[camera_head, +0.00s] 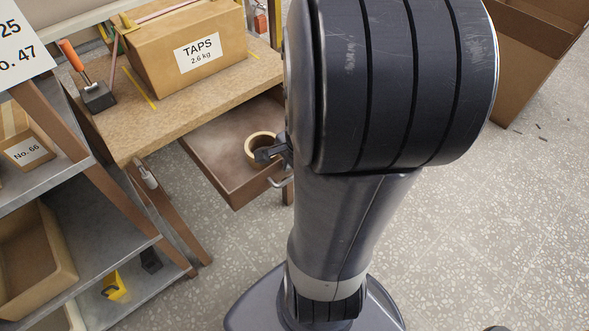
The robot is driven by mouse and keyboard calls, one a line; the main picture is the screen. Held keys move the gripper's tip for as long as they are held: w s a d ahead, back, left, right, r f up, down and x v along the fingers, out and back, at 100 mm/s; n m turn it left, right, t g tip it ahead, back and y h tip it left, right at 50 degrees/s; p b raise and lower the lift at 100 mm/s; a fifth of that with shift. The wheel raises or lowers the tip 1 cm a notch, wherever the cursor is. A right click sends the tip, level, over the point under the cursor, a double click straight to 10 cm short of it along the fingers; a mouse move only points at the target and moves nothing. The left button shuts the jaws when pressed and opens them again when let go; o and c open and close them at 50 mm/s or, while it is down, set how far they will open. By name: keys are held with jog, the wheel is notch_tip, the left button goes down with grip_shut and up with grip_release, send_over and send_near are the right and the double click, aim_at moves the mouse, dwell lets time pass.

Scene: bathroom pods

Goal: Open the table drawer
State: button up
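The wooden table (205,108) stands at the upper left. Its brown drawer (218,172) is pulled out from under the top, and its inside shows. A metal handle (278,182) is on the drawer's front, partly hidden by my arm. A roll of tan tape (251,143) lies in the drawer. My gripper (268,154) shows only as a small dark part beside my large arm link, over the drawer's right side and a little above the handle. It looks apart from the handle. My arm hides most of it, so I cannot see whether its fingers are open or shut.
A cardboard box marked TAPS (165,58) and a dark block with an orange-handled tool (98,95) stand on the table. A metal shelf (110,215) with boxes is at the left. A large open carton (520,50) is at the upper right. The speckled floor (480,230) at right is mostly clear.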

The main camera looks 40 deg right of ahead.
jog(key=shift+r, duration=0.1)
notch_tip(320, 180, up, 10)
jog(key=s+p, duration=0.2)
jog(key=p, duration=0.1)
jog(key=shift+r, duration=0.2)
jog(key=f+b, duration=0.1)
jog(key=f, duration=0.2)
jog(key=w+f+b, duration=0.1)
jog(key=f, duration=0.3)
jog(key=w+f+b, duration=0.1)
jog(key=f, duration=0.2)
jog(key=shift+f, duration=0.4)
jog(key=shift+w+r, duration=0.1)
jog(key=shift+w, duration=0.15)
